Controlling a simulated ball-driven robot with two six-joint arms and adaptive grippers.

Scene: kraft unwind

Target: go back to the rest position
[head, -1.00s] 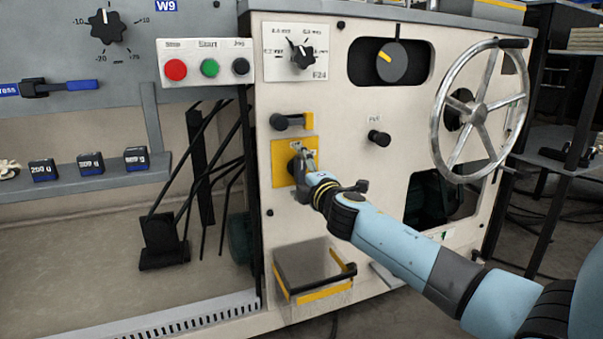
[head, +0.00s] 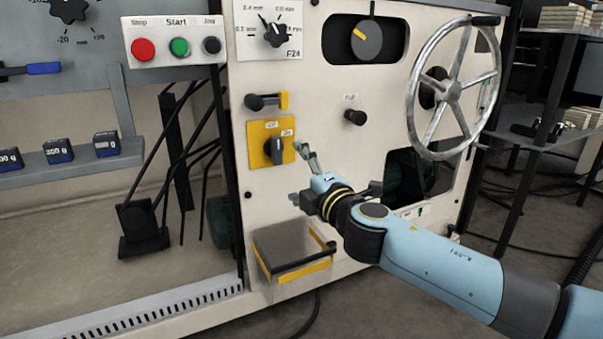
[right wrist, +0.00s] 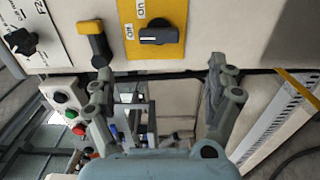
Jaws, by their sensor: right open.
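My right gripper (head: 302,172) is open and empty, to the right of and a little below the black rotary switch (head: 275,150) on its yellow plate (head: 257,158). It is apart from the switch. In the right wrist view the two fingers of my right gripper (right wrist: 155,90) are spread wide, with nothing between them. The switch knob (right wrist: 157,32) shows there beyond the fingertips, on the yellow plate with ON and OFF marks. My left gripper is in neither view.
A handwheel (head: 450,90) juts out at the right of the panel. A black knob (head: 355,117) and a yellow-edged box (head: 292,250) are near my right arm. A button box (head: 176,42) is at upper left. Shelves stand at far right.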

